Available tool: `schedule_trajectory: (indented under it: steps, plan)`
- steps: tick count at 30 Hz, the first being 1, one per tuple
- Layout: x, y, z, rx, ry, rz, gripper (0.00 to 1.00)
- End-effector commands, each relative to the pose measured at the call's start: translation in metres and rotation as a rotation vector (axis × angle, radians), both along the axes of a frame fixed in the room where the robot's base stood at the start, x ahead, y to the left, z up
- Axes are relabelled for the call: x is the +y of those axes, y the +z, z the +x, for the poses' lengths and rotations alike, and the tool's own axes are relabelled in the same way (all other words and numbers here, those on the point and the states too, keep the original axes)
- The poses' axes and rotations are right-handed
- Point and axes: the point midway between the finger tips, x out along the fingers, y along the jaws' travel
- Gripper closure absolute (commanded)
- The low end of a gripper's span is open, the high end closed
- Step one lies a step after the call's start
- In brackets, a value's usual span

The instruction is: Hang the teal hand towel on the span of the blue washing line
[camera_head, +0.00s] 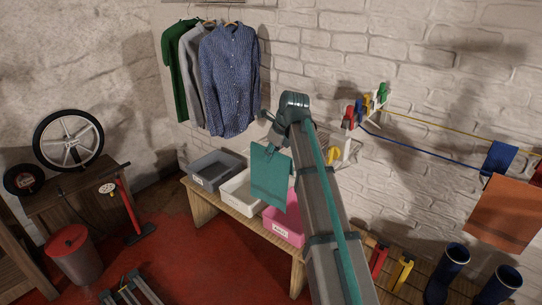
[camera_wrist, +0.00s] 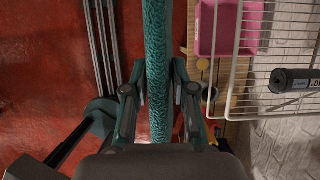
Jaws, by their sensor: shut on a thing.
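The teal hand towel (camera_head: 268,180) hangs down from my gripper (camera_head: 271,143) in the head view, in front of the storage boxes. In the wrist view the towel (camera_wrist: 157,60) shows as a narrow strip between the two fingers of my gripper (camera_wrist: 159,112), which are shut on it. The blue washing line (camera_head: 420,151) runs along the white brick wall to the right, below a yellow line (camera_head: 440,127). The towel is left of the blue line and apart from it. My arm hides part of the wall and bench between them.
A white wire rack (camera_wrist: 238,60) is close on the right in the wrist view. A bench holds grey (camera_head: 216,170), white (camera_head: 238,190) and pink (camera_head: 284,226) boxes. Coloured pegs (camera_head: 365,106) sit near the line's left end. An orange cloth (camera_head: 505,214) and blue cloth (camera_head: 499,157) hang at right.

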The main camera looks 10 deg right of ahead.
Motion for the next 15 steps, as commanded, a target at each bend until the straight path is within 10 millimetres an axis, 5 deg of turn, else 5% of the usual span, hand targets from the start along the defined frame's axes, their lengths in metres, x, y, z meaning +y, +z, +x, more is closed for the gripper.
schedule_trajectory:
  steps: [15]
  plan:
    - [0.000, 0.041, 0.000, -0.001, 0.000, 0.000, 1.00]
